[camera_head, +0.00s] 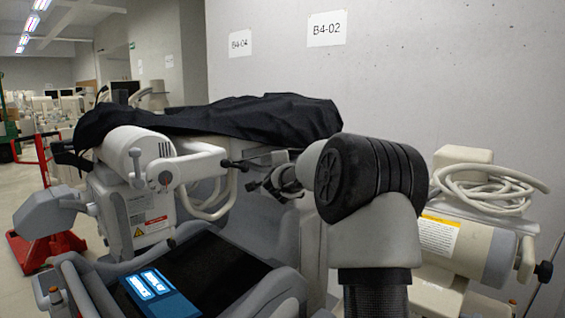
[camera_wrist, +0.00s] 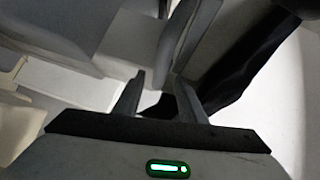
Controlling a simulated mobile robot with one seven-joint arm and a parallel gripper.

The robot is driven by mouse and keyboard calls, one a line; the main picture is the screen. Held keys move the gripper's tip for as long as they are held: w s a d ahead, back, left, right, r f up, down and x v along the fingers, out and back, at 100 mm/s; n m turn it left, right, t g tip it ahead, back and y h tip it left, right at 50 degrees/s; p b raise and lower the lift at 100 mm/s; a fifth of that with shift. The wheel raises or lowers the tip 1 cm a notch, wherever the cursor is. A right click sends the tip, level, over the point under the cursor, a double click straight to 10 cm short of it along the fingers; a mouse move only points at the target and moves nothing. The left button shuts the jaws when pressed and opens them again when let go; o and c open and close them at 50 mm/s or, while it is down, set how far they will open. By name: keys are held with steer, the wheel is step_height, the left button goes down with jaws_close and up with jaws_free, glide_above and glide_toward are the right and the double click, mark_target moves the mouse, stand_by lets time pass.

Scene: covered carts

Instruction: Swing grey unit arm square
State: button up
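The grey unit (camera_head: 138,212) stands left of centre in the head view, with a warning label on its front. A pale cylindrical head (camera_head: 130,152) sits on top of it, and its arm (camera_head: 200,163) reaches right toward my gripper. My gripper (camera_head: 244,174) is just right of the arm's end, pointing left. In the wrist view, the two fingers of my gripper (camera_wrist: 155,88) stand apart with nothing clearly held between them. Pale grey surfaces lie beyond the tips; I cannot tell which part they are. Whether a finger touches the arm cannot be told.
A black cover (camera_head: 215,118) drapes over the equipment behind the arm. A dark padded seat with a blue-lit panel (camera_head: 158,291) is below. A pale machine with coiled hose (camera_head: 490,190) stands right. A concrete wall (camera_head: 420,80) closes the back; a red stand (camera_head: 45,245) is left.

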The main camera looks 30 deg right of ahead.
steer(key=p+x, duration=0.2)
steer(key=x, duration=0.7)
steer(key=shift+w+p, duration=0.2)
steer(key=shift+p, duration=0.2)
steer(key=shift+d, duration=0.1)
steer(key=shift+c, duration=0.2)
steer(key=shift+f, duration=0.1)
jaws_close()
